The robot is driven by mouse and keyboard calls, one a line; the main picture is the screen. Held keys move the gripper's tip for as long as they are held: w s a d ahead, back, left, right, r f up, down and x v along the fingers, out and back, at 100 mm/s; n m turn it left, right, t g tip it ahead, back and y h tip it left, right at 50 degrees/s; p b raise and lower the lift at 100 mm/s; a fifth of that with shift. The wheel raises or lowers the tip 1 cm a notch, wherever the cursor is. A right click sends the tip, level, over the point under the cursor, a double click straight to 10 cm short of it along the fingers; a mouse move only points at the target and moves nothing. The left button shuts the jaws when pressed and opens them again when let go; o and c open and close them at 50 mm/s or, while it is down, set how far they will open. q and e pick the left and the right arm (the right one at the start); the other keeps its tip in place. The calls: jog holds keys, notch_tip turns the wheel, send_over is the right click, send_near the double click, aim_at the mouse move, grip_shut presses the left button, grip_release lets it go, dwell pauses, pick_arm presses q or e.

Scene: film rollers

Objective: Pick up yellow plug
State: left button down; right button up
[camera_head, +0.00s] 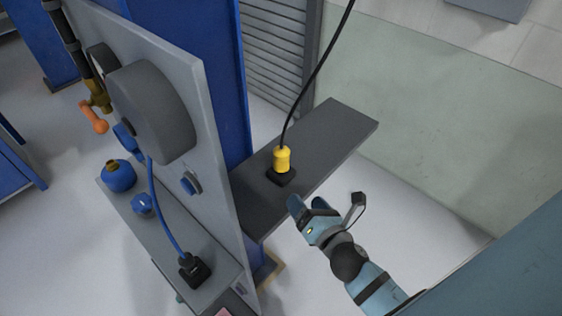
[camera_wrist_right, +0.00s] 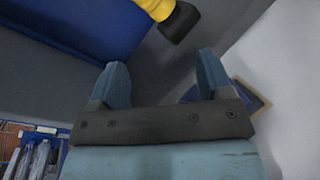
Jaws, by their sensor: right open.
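The yellow plug (camera_head: 282,158) stands upright on a black base (camera_head: 281,176) on the dark grey shelf (camera_head: 335,128). A black cable rises from its top. In the right wrist view the plug (camera_wrist_right: 156,7) shows at the top edge, cut off by the frame, with its black base (camera_wrist_right: 181,22) beside it. My right gripper (camera_head: 326,201) is open and empty, in front of and to the right of the plug, apart from it. Its two fingers also show in the right wrist view (camera_wrist_right: 162,77) with nothing between them. My left gripper is not in view.
A grey upright panel with a large dark roller (camera_head: 152,112) stands left of the shelf. A blue cable runs to a black socket (camera_head: 194,269) on the lower ledge. A blue cabinet wall (camera_head: 214,60) borders the shelf. The floor right of the shelf is clear.

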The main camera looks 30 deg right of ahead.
aim_at(285, 159)
jog(key=w+r+n, duration=0.1)
jog(key=w+n, duration=0.1)
jog(key=w+r+n+p, duration=0.1)
jog(key=w+n, duration=0.1)
jog(key=w, duration=0.1)
jog(key=w+d+r+n+t, duration=0.1)
jog(key=w+n, duration=0.1)
jog(key=w, duration=0.1)
jog(key=shift+w+d+n+h+p, duration=0.1)
jog(key=shift+w+n+h+p, duration=0.05)
jog(key=shift+n+h+p, duration=0.2)
jog(key=shift+w, duration=0.4)
jog(key=w+p, duration=0.1)
jog(key=w, duration=0.3)
jog(key=shift+w+p, duration=0.35)
jog(key=shift+p, duration=0.05)
jog(key=shift+w+f, duration=0.1)
jog(key=shift+w, duration=0.35)
jog(key=c, duration=1.1)
jog(key=shift+o, duration=0.2)
